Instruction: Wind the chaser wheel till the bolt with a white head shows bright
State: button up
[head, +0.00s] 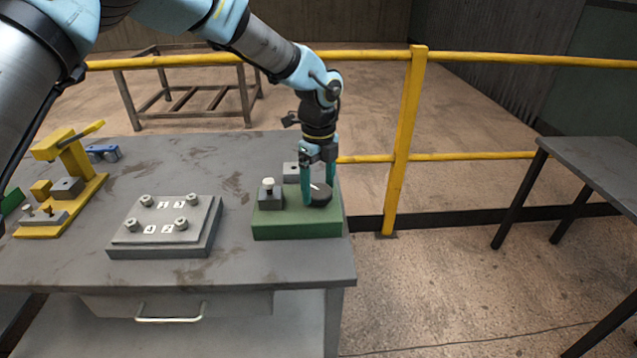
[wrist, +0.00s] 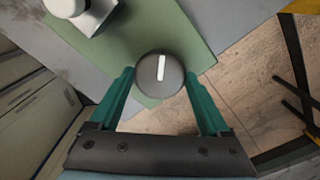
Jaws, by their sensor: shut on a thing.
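The chaser wheel (head: 322,198) is a dark round knob with a white line on top. It sits at the right of a green base (head: 297,229) on the bench. My gripper (head: 314,192) points down and is shut on the wheel, with a teal finger on either side. In the wrist view the wheel (wrist: 149,86) lies between the fingers, its white line nearly upright in the picture. The bolt with a white head (head: 268,183) stands in a grey block at the base's left. Its head also shows at the wrist view's top edge (wrist: 66,7), pale white; I cannot tell whether it is lit.
A grey plate (head: 165,242) with several bolts and number labels lies left of the green base. A yellow fixture (head: 75,165) stands at the far left. Behind the bench runs a yellow railing (head: 404,140). A second table (head: 595,165) stands at right.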

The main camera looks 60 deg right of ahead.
aim_at(319, 190)
jog(key=shift+r+m, duration=0.1)
jog(key=shift+m, duration=0.6)
jog(key=o, duration=1.2)
notch_tip(319, 190, up, 11)
jog(key=b, duration=0.2)
jog(key=shift+b, duration=0.35)
